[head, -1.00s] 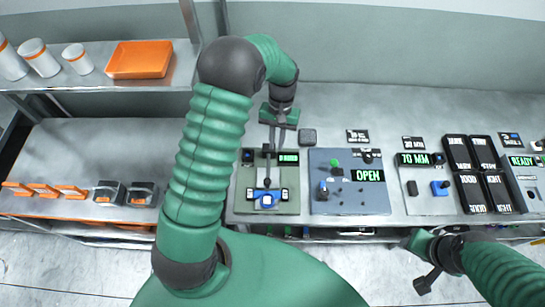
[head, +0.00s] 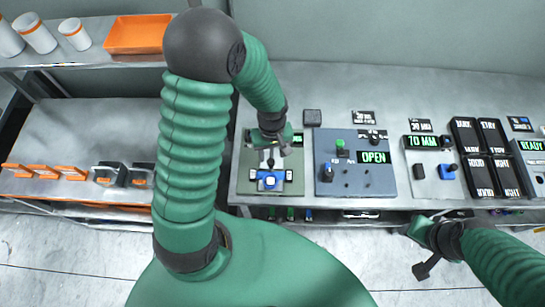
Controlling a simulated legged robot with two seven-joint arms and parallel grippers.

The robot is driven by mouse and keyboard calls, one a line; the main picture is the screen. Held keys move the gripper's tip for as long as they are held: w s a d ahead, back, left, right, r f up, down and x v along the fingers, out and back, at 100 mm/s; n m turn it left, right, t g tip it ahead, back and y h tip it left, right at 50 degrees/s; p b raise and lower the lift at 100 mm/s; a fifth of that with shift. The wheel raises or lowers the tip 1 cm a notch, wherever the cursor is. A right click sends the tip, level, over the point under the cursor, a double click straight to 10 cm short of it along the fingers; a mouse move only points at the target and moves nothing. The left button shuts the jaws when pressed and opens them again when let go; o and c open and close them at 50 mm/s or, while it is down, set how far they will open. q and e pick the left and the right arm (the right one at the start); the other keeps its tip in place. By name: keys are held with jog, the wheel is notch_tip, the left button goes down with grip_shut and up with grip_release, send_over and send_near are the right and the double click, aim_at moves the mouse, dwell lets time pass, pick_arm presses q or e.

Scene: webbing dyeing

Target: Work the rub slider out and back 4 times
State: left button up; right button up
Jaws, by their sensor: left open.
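The rub slider station is a green panel (head: 252,160) at the left end of the bench. Its blue slider block (head: 270,180) sits near the panel's front edge, with a dark upright part just behind it. My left gripper (head: 272,150) is open, above the back half of the panel and behind the blue block. It covers part of the panel's small green display. I cannot tell whether its fingers touch the dark part. My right gripper (head: 425,258) hangs in front of the bench edge, away from the panel; its fingers are too unclear to read.
Right of the panel are a blue-grey panel (head: 370,185) reading OPEN, a grey panel (head: 438,190) reading 70 MM and several black label plates (head: 485,150). An orange tray (head: 140,33) and white cups stand on the left shelf. Orange-handled items lie on the left table.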

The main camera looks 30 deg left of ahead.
aim_at(271, 162)
pick_arm(q)
jog(key=f, duration=0.4)
jog(key=shift+s+a+f, duration=0.1)
jog(key=shift+s+a, duration=0.1)
jog(key=shift+s, duration=0.1)
jog(key=shift+w+f, duration=0.3)
jog(key=shift+s+d+r, duration=0.1)
jog(key=shift+s+d, duration=0.05)
jog(key=c, duration=0.6)
grip_shut()
